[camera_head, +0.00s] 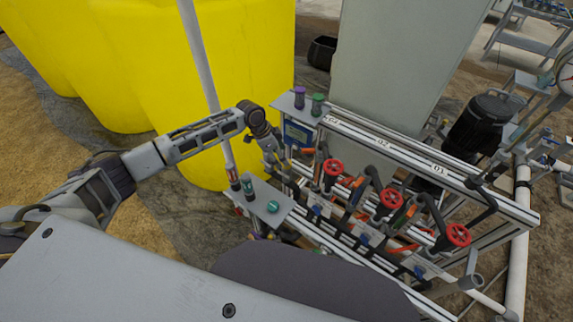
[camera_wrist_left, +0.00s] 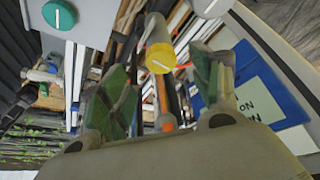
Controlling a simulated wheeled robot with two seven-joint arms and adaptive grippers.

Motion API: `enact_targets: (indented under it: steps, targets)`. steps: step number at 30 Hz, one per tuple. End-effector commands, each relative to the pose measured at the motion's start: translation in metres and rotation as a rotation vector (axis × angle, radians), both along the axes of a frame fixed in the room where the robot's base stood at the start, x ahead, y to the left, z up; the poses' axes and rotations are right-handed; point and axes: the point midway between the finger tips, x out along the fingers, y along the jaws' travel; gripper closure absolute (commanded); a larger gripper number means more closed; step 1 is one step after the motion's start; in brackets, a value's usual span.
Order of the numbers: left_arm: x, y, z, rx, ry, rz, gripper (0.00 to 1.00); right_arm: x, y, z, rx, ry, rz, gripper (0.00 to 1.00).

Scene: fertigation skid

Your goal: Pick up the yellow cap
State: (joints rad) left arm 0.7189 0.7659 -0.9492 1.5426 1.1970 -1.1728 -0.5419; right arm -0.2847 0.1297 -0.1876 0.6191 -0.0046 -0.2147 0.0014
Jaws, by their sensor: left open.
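The yellow cap (camera_wrist_left: 160,57) shows in the left wrist view, near the middle and upper part of the picture, with a pale line across its face. It lies between the two spread fingers of my left gripper (camera_head: 276,163) as seen from the wrist, and beyond their green inner pads. I see no contact with either finger. The left gripper is open and empty. In the head view it hangs over the left end of the skid, and I cannot make out the yellow cap there. My right gripper is not in view.
A teal round knob (camera_head: 272,207) sits on a grey plate beside the gripper. A blue panel (camera_head: 298,133) is close on the other side. Red valve wheels (camera_head: 391,198) line the skid to the right. A large yellow tank (camera_head: 225,60) stands behind the arm.

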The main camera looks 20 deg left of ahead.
Motion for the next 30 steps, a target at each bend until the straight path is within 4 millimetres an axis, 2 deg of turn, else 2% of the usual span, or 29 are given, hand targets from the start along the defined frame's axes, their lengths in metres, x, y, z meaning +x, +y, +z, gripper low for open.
enact_targets:
  steps: [13,30]
  targets:
    - [0.009,-0.016,-0.038,0.0,0.001,0.0,0.36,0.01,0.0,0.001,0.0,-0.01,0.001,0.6]
    - [0.01,-0.017,-0.042,0.0,0.0,0.0,0.38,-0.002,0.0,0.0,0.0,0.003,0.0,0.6]
